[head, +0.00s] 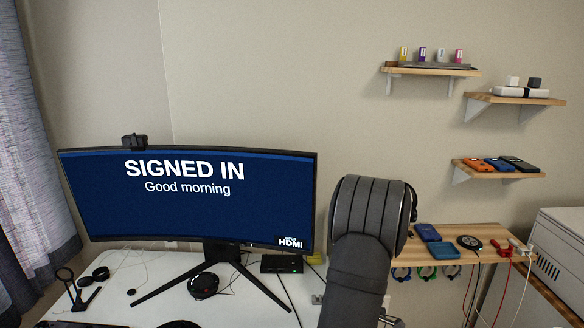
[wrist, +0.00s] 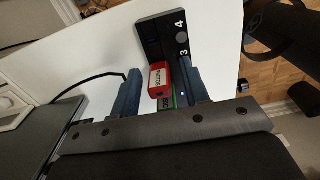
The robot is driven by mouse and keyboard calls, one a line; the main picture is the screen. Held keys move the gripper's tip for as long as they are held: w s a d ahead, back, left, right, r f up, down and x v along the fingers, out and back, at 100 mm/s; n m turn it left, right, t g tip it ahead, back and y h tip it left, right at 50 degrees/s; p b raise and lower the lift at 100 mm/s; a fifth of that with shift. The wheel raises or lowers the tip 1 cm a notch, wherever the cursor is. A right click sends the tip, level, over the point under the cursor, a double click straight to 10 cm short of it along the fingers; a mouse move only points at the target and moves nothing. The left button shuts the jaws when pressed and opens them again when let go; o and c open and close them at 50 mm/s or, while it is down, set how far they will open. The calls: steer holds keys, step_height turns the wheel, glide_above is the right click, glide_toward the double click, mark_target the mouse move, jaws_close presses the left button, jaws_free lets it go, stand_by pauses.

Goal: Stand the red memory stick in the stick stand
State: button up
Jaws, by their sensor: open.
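In the wrist view a red memory stick (wrist: 159,78) with a white label lies between the two fingers of my gripper (wrist: 160,84). The fingers are open, with a gap on the left side of the stick. A dark block with the numbers 3 and 4, which looks like the stick stand (wrist: 155,37), is just beyond the red stick. A green piece (wrist: 166,98) shows below the red stick, partly hidden. I cannot tell whether the red stick is seated in the block. In the head view my arm hides this area.
A white desk (wrist: 215,20) surrounds the block, with a black cable (wrist: 95,78) to the left. In the head view a monitor (head: 190,200) stands on the desk. Wall shelves at right hold several small coloured sticks (head: 422,53), a white power strip (head: 521,92) and phones (head: 497,163).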

stand_by(0.3)
jaws_close()
steer(key=shift+r, duration=0.2)
steer(key=shift+r, duration=2.85)
steer(key=shift+s, duration=0.1)
steer(key=shift+s+d+r+m, duration=0.2)
steer(key=shift+s+d+m, duration=0.1)
steer(key=shift+s+m, duration=0.25)
steer(key=s+a+r, duration=0.1)
steer(key=a, duration=1.1)
steer(key=a+r+n, duration=0.1)
steer(key=a+r, duration=0.1)
steer(key=a, duration=1)
steer(key=shift+s, duration=0.4)
